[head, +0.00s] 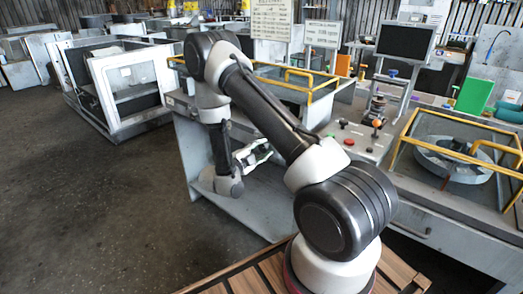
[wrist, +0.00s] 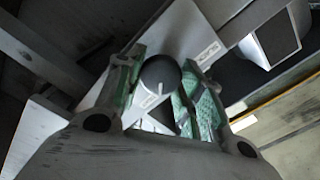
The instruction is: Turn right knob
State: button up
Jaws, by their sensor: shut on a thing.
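A round dark knob (wrist: 158,76) with a short white pointer line sits between the fingers of my gripper (wrist: 162,88) in the wrist view. The green-padded fingers stand on either side of it, shut on it. The pointer line slants slightly from straight up in that picture. The knob sits in front of a pale grey panel (wrist: 182,35) with small labels. In the head view my gripper (head: 254,153) is low beside the grey console (head: 189,150), below its top. The knob is not discernible there, and I cannot tell whether another knob is near it.
The console top carries a button panel (head: 352,142) with red and green buttons, yellow rails (head: 300,75) and a monitor (head: 404,40). A white-framed machine (head: 130,85) stands at the left. The dark floor (head: 90,210) between is open. A wooden slatted surface (head: 240,280) lies in front.

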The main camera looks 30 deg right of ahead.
dwell(0.5)
jog(key=o, duration=1)
jog(key=shift+a, duration=0.15)
jog(key=v, duration=1.1)
jog(key=shift+s+a, duration=0.15)
jog(key=shift+a, duration=0.25)
